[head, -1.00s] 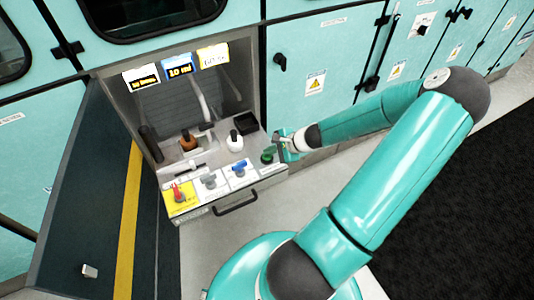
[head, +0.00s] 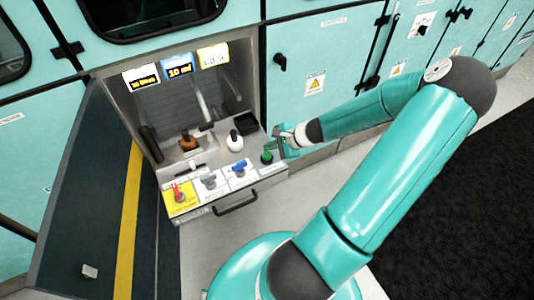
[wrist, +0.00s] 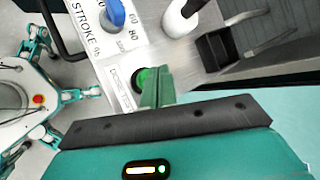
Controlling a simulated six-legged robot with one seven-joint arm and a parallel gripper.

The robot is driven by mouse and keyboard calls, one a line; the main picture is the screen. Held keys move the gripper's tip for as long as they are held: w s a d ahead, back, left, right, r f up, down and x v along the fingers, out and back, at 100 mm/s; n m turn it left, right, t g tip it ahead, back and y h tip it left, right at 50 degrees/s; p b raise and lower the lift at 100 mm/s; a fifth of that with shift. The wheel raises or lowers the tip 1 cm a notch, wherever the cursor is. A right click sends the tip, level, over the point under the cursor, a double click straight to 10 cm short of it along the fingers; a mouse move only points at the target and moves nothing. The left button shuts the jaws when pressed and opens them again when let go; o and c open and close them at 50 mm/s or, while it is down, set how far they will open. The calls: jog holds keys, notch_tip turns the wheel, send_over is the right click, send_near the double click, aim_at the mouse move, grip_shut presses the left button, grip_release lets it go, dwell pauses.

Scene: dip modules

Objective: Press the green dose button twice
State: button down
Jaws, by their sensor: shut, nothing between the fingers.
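The green dose button (head: 267,156) is at the right end of the dispensing panel in the head view. In the wrist view the button (wrist: 142,77) shows as a green disc in a dark ring, partly covered by my fingers. My gripper (head: 277,144) is shut and empty, just above and to the right of the button. In the wrist view the shut fingertips of my gripper (wrist: 157,74) overlap the button's edge. I cannot tell whether they touch it.
A blue knob (head: 239,165), a grey knob (head: 209,181) and a red knob (head: 178,193) line the panel front. A dark open door (head: 85,195) is at left. Displays (head: 180,71) hang above.

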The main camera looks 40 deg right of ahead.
aim_at(270, 155)
jog(key=shift+r, duration=2.25)
